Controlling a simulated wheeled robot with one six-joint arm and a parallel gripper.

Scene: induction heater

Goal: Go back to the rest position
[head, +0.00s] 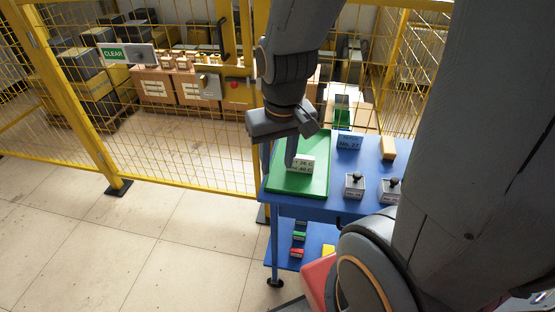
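My gripper (292,152) points down over the green tray (312,188) on the blue cart (325,207). One grey finger reaches down to the left end of a white block (303,164) with dark printed text, which shows on the tray. I cannot tell whether the finger touches the block or is just in front of it. The other finger is not clearly visible, so the opening of the gripper is unclear.
A yellow mesh fence (185,165) with a green CLEAR sign (113,54) stands behind. The floor at left is clear.

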